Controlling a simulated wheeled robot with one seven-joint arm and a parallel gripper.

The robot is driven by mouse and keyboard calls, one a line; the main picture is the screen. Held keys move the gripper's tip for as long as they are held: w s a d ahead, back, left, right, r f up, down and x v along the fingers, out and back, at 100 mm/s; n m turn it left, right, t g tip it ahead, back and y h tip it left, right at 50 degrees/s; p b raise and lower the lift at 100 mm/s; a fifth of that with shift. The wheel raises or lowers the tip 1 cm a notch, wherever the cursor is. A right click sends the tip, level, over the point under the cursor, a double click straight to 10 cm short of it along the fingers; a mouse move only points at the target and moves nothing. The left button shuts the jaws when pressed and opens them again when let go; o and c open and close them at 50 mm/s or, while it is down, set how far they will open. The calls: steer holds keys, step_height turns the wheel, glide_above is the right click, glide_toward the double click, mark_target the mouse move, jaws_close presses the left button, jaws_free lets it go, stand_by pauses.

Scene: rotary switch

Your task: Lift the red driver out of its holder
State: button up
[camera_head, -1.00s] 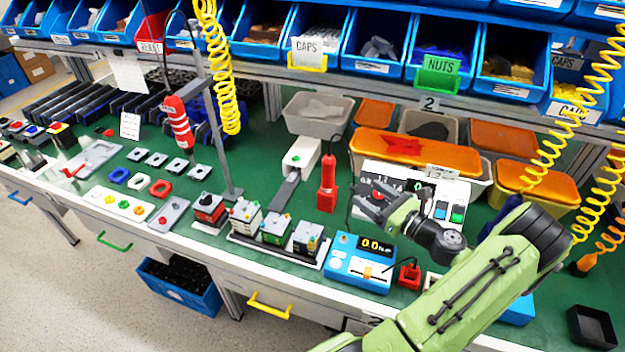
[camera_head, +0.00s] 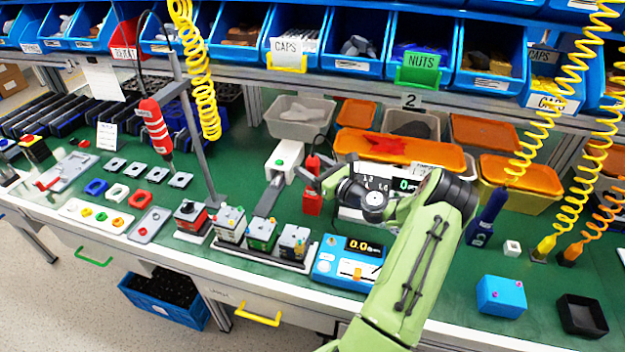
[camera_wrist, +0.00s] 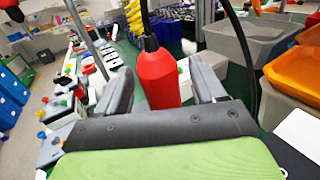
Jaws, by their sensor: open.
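The red driver (camera_head: 312,162) stands upright on the green bench, with a dark cable rising from its top. In the wrist view the red driver (camera_wrist: 160,78) has a tapered neck and stands between my two fingers. My gripper (camera_head: 318,174) is open around the driver, one grey finger on each side, and I see no clear grip on it. The gripper also fills the lower wrist view (camera_wrist: 163,92). The driver's lower end is hidden behind the gripper in the wrist view. I cannot clearly tell its holder from the red lower part (camera_head: 312,203).
A white block with a grey ramp (camera_head: 286,158) stands close left of the driver. Grey and orange-lidded bins (camera_head: 300,117) stand behind. A blue meter (camera_head: 348,262) is in front. A red-striped tool (camera_head: 155,127) hangs further left. Yellow coiled hoses hang at both sides.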

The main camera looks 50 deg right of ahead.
steer(key=shift+s, duration=0.1)
jaws_close()
step_height(320, 180, up, 10)
steer(key=p, duration=0.3)
steer(key=shift+r, duration=0.1)
steer(key=c, duration=0.7)
jaws_free()
jaws_close()
